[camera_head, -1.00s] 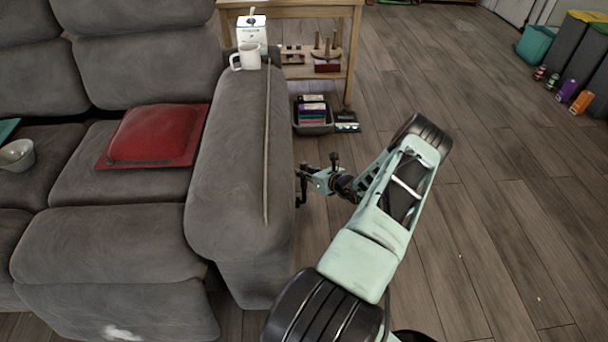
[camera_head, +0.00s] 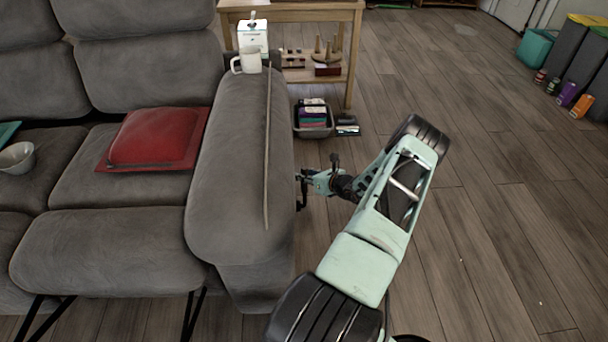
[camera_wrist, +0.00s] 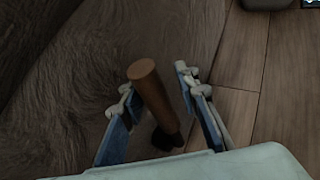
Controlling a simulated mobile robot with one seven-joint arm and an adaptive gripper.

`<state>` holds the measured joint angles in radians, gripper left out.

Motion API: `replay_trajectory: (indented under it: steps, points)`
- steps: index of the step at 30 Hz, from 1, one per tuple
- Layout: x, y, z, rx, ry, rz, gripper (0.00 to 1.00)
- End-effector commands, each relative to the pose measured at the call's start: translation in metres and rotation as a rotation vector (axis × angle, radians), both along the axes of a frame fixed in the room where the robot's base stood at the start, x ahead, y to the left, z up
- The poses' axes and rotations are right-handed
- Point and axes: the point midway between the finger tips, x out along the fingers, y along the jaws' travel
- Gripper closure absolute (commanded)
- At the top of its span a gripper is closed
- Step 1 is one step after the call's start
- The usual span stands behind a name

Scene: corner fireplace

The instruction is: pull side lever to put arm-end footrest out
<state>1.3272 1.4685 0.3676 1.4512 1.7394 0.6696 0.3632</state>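The grey recliner sofa fills the left of the head view, and its arm-end footrest (camera_head: 110,252) is out, with black metal struts (camera_head: 194,315) showing beneath it. The side lever (camera_wrist: 152,90) is a round brown wooden handle with a dark base. It shows in the wrist view between my gripper's two fingers (camera_wrist: 155,88), beside the grey side of the sofa arm. The fingers are apart, with a gap visible on the lever's right. In the head view my gripper (camera_head: 303,188) is at the outer side of the sofa arm (camera_head: 235,180), and I cannot make out the lever there.
A white mug (camera_head: 247,60), a white carton (camera_head: 253,36) and a thin stick (camera_head: 267,150) are on the sofa arm. A red cushion (camera_head: 155,137) lies on the seat. A grey basket (camera_head: 313,122) stands by the wooden table (camera_head: 350,60).

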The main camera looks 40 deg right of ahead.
Motion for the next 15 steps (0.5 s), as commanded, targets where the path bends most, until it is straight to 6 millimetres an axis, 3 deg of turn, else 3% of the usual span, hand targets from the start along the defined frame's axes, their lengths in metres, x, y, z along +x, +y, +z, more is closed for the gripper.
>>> replay_trajectory:
  steps: [5,15]
  points:
    - [-0.015,-0.004,0.009,-0.002,0.000,-0.007,0.74]
    - [-0.080,-0.007,0.043,-0.009,0.003,-0.017,0.74]
